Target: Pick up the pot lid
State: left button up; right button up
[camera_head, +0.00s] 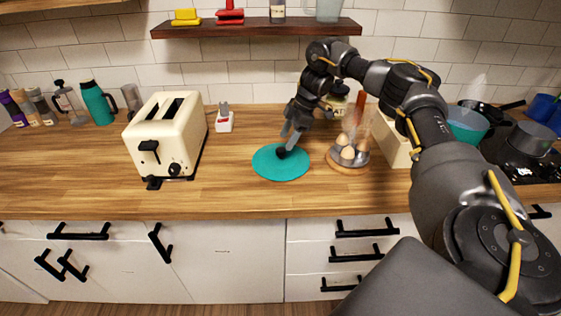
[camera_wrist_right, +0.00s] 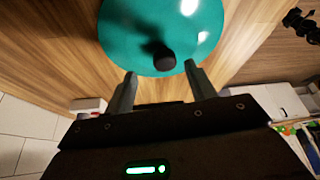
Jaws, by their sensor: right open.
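The pot lid (camera_head: 268,163) is a teal disc with a dark knob, lying on the wooden counter right of the toaster. It also fills the top of the right wrist view (camera_wrist_right: 125,30), with its black knob (camera_wrist_right: 161,57) near the middle. My right gripper (camera_head: 288,146) is just above the lid, close to the knob. In the right wrist view its two fingers (camera_wrist_right: 160,75) are spread apart, with the knob just beyond and between the tips. Nothing is held. Contact with the knob cannot be told. My left gripper is not in view.
A cream toaster (camera_head: 166,137) stands left of the lid. A round wooden holder with eggs (camera_head: 348,152) stands close on its right. A small white container (camera_head: 224,122) is behind. The teal pot (camera_head: 467,125) and a stove (camera_head: 520,155) are far right. Counter in front is clear.

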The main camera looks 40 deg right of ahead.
aim_at(281, 149)
jog(key=shift+s+a+f+p, duration=0.1)
jog(key=shift+a+f+p, duration=0.2)
jog(key=shift+a, duration=0.1)
jog(key=p+x, duration=0.1)
jog(key=x, duration=0.3)
jog(key=shift+a+f, duration=0.15)
jog(key=shift+f, duration=0.05)
jog(key=c, duration=1.2)
